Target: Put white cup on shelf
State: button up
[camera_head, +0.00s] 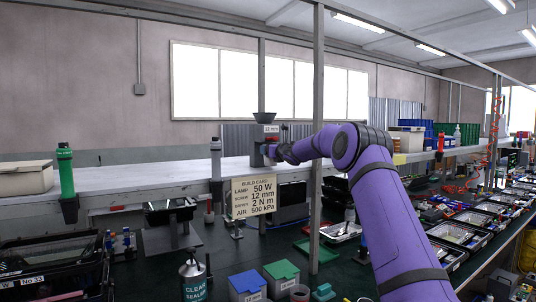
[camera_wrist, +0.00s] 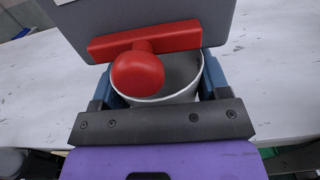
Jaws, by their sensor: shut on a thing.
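The white cup (camera_wrist: 188,92) is between the blue fingers of my gripper (camera_wrist: 160,82) in the wrist view, its open top facing the camera. The fingers touch its two sides, so my gripper is shut on it. A red knob and bar in front hide part of the cup. In the head view my gripper (camera_head: 274,152) is over the long white shelf (camera_head: 130,180), close beside the grey dispenser box (camera_head: 264,134).
The dispenser has a dark funnel on top, and its red knob (camera_wrist: 138,73) is very close to the cup. A green bottle (camera_head: 66,172) and a beige bin (camera_head: 24,178) are at left on the shelf. A metal post (camera_head: 317,90) stands near my arm.

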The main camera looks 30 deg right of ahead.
jog(key=shift+w, duration=1.25)
jog(key=shift+f, duration=0.75)
jog(key=shift+f, duration=0.15)
jog(key=o, duration=1)
jog(key=shift+c, duration=0.2)
jog(key=shift+s, duration=0.15)
